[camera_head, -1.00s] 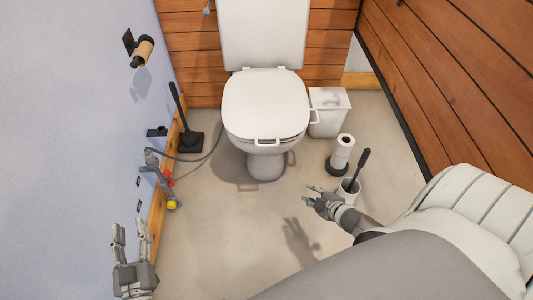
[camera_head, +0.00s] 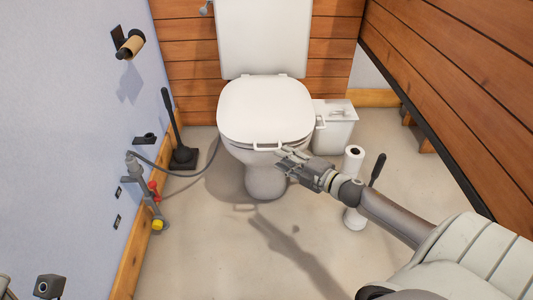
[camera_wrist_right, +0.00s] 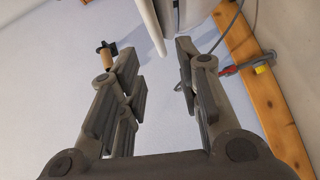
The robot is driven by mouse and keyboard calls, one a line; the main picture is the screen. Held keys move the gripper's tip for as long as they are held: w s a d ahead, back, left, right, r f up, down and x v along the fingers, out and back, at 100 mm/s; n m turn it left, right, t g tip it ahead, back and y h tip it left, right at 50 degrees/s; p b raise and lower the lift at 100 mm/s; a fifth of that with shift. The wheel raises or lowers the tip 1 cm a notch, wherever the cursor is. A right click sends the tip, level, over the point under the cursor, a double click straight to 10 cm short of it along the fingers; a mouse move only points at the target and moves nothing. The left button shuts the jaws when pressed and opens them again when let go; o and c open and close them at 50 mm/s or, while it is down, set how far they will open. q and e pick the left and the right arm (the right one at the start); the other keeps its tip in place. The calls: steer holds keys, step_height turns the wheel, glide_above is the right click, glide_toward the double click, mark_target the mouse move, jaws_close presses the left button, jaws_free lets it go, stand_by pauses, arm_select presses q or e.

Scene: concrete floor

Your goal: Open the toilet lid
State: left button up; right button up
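The white toilet lid (camera_head: 265,108) lies down flat over the bowl (camera_head: 265,178) in the head view. My right gripper (camera_head: 280,156) is just below and right of the front handle; contact cannot be made out. In the right wrist view my right gripper (camera_wrist_right: 155,58) has its fingers spread apart with nothing between them. A white edge of the toilet (camera_wrist_right: 150,22) shows beyond them. Only a small part of my left gripper (camera_head: 48,286) shows at the bottom left.
A white bin (camera_head: 334,132) stands right of the toilet. A paper roll stand (camera_head: 353,160) and a brush (camera_head: 377,170) are behind my right arm. The floor in front is clear.

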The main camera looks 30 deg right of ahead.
mark_target(267, 150)
steer(key=b+x, duration=0.2)
steer(key=x, duration=0.6)
steer(key=shift+f, duration=0.1)
steer(key=shift+c, duration=0.4)
jaws_close()
